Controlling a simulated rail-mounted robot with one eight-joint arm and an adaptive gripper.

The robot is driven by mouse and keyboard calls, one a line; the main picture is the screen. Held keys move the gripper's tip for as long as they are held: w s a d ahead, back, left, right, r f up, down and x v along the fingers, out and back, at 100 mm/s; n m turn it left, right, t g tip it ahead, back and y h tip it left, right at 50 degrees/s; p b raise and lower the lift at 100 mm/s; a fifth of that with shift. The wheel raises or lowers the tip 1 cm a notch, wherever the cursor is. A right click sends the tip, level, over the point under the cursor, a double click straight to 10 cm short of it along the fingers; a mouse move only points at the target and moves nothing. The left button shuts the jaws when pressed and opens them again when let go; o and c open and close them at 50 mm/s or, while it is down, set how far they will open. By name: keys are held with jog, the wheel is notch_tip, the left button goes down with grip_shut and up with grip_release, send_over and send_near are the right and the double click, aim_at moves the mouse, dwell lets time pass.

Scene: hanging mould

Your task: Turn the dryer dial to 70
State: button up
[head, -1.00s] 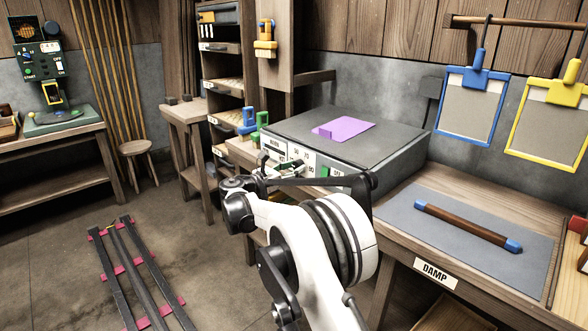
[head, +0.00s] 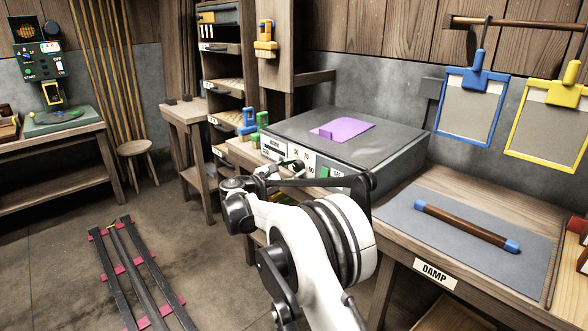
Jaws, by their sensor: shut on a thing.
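The dryer (head: 395,150) is a low grey box on the bench, with a purple sheet (head: 345,130) lying on its top. Its front carries white label plates (head: 273,148) with partly readable numbers and a green part (head: 326,173). My gripper (head: 292,166) is at the dryer's front face, small in the head view and partly behind my arm. It is shut on the dial, which is mostly hidden by the fingers. The dial's pointer and exact setting cannot be read.
My white arm fills the lower middle. To the right, a blue-ended wooden roller (head: 466,226) lies on a grey mat (head: 400,222) above a DAMP label. Blue (head: 470,105) and yellow (head: 552,120) frames hang on the wall. Blue and green clamps (head: 250,122) stand left of the dryer.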

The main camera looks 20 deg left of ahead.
jog(key=m, duration=0.4)
jog(key=shift+m, duration=0.3)
jog(key=m, duration=0.4)
jog(key=shift+m, duration=0.3)
jog(key=m, duration=0.4)
jog(key=shift+m, duration=2.1)
jog(key=o, duration=1.1)
